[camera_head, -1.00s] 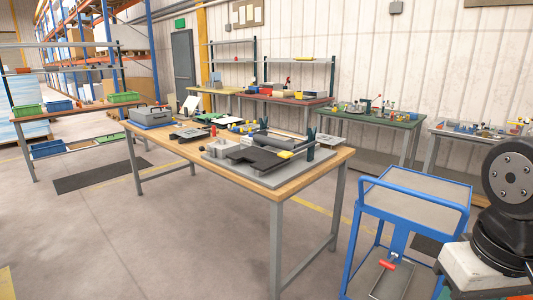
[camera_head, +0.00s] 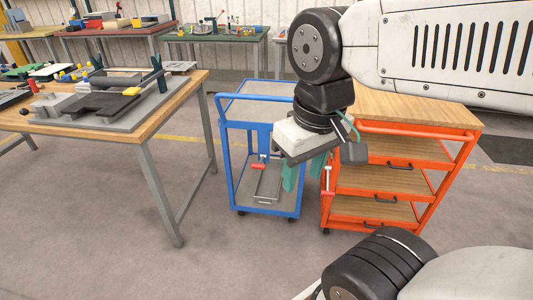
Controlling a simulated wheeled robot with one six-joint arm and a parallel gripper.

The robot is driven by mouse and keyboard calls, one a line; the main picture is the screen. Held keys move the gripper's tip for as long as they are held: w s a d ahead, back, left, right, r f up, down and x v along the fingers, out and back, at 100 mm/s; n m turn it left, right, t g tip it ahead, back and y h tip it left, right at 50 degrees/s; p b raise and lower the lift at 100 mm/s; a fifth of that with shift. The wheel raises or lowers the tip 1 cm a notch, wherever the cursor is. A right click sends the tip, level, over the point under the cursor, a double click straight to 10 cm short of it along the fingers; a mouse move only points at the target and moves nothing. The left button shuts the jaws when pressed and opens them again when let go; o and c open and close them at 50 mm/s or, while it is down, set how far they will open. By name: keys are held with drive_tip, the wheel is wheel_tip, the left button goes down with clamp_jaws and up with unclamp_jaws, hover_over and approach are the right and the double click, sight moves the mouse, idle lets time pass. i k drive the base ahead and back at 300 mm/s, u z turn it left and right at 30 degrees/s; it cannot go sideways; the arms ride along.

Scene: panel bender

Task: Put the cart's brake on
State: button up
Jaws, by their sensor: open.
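Two carts show, and I cannot tell which one is meant. The blue cart (camera_head: 227,150) has a grey top, a lower tray and a bracket with a red-ended lever (camera_head: 259,166) on its near side. The orange cart (camera_head: 432,190) has a wooden top and several wooden shelves. A second red-ended lever (camera_head: 328,194) is at its left front post. My gripper (camera_head: 303,173) points down with its teal fingers apart and empty. In the picture it overlaps the blue cart's right side, between the two levers. My arm hides part of both carts.
A wooden workbench (camera_head: 180,92) with a grey fixture plate stands at the left. More benches, one green-topped (camera_head: 225,33), line the back wall. The floor (camera_head: 235,260) in front of the blue cart is clear.

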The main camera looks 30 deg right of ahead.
sight(259, 165)
drive_tip(key=u, duration=0.05)
drive_tip(key=k, duration=0.65)
drive_tip(key=u, duration=0.2)
drive_tip(key=i, duration=1.6)
drive_tip(key=z, duration=0.55)
